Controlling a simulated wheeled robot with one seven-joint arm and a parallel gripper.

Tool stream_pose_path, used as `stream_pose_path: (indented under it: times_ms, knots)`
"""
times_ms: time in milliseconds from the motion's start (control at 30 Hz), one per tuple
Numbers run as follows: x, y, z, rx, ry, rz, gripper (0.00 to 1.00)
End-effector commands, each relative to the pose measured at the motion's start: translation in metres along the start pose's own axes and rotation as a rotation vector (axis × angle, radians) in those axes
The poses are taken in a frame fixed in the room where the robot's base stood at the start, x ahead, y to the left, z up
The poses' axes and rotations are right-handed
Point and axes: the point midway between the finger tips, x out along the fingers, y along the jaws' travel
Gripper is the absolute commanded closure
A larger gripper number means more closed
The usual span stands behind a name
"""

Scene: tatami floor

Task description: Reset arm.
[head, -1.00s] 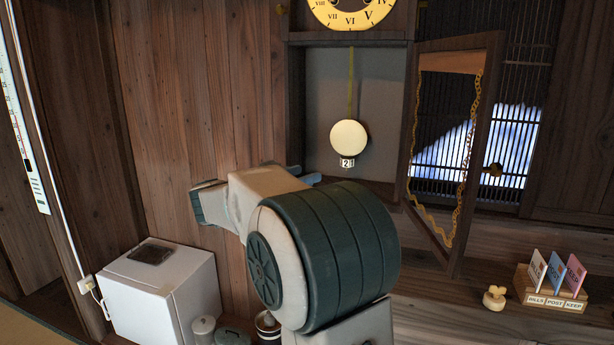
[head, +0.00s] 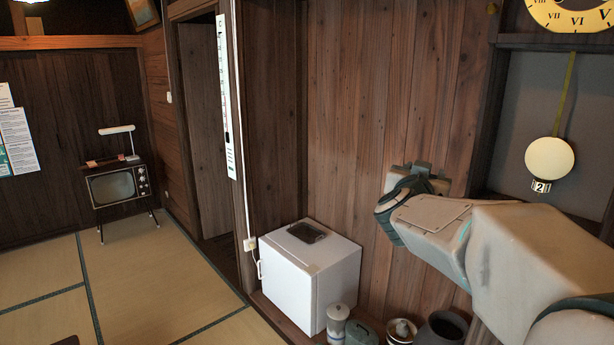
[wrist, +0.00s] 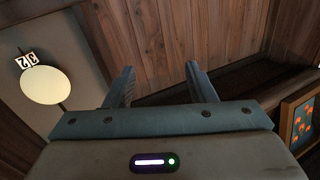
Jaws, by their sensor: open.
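My gripper shows in the wrist view (wrist: 158,85) with its two fingers well apart and nothing between them. It is open and faces the wood-panelled wall. In the head view my arm reaches in from the lower right, in front of the wall and left of the clock case. The fingers are mostly hidden there behind my wrist. The clock pendulum (head: 550,158), a pale disc with a small number tag, hangs in the case at the right; it also shows at the left of the wrist view (wrist: 46,86).
A white mini fridge (head: 310,275) stands by the wall, with a lidded canister (head: 338,322) and a dark pot (head: 443,328) beside it. An old television (head: 115,187) stands far left. The tatami floor (head: 150,285) between is mostly clear. A framed picture (wrist: 299,120) shows right in the wrist view.

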Motion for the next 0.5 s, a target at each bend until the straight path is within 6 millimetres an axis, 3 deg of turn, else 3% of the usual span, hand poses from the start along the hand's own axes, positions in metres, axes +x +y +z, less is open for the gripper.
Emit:
stream_pose_path:
  times_ms: [100,267,367,500]
  knots:
    - [-0.032,-0.027,0.020,-0.015,-0.113,-0.197,0.50]
    - [-0.086,-0.045,0.064,-0.062,-0.327,-0.400,0.50]
    - [-0.126,-0.044,0.097,-0.105,-0.487,-0.483,0.50]
    - [-0.186,-0.023,0.145,-0.183,-0.732,-0.534,0.50]
